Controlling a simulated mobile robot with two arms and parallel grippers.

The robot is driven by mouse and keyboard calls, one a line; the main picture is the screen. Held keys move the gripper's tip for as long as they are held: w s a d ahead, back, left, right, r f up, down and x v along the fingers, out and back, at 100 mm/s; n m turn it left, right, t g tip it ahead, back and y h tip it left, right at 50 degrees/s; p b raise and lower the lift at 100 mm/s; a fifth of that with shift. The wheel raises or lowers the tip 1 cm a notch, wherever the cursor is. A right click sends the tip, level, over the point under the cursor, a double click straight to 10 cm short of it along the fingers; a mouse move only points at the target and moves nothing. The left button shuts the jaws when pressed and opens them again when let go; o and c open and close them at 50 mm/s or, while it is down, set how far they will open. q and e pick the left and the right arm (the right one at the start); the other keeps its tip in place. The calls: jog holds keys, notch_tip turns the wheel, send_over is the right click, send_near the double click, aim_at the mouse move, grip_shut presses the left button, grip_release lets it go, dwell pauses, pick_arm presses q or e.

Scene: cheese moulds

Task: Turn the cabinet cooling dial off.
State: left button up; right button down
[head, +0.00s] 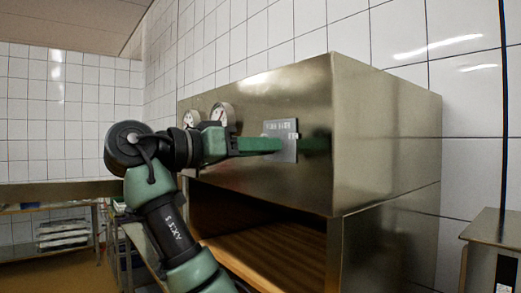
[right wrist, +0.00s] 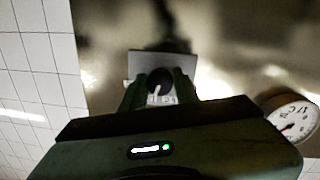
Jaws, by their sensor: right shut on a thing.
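The cooling dial (right wrist: 160,79) is a round black knob with a white pointer mark, on a light grey plate (right wrist: 137,63) on the cabinet front. In the right wrist view the pointer slants down and left, towards pale markings too small to read. My right gripper (right wrist: 158,88) has its green fingers on either side of the knob and is shut on it. In the head view the plate (head: 288,126) shows behind the green fingers of my right gripper (head: 280,145), which hide most of the knob. My left gripper is not in view.
The steel cabinet (head: 385,120) has an open lower bay with a wooden shelf (head: 275,255). Two round gauges (head: 222,114) sit left of the plate, close to my right wrist. A steel table (head: 495,228) stands at the right and a rack (head: 62,235) at the far left.

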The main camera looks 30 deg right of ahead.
jog(key=shift+s+r+n+t+h+b, duration=0.1)
jog(key=shift+n+t+h+b, duration=0.25)
jog(key=shift+n+b, duration=2.7)
jog(key=shift+s+n+t+h+b, duration=0.15)
jog(key=shift+n+t, duration=0.3)
jog(key=shift+n, duration=5.4)
jog(key=c, duration=1.1)
grip_release()
jog(key=shift+w, duration=0.1)
jog(key=shift+o, duration=0.2)
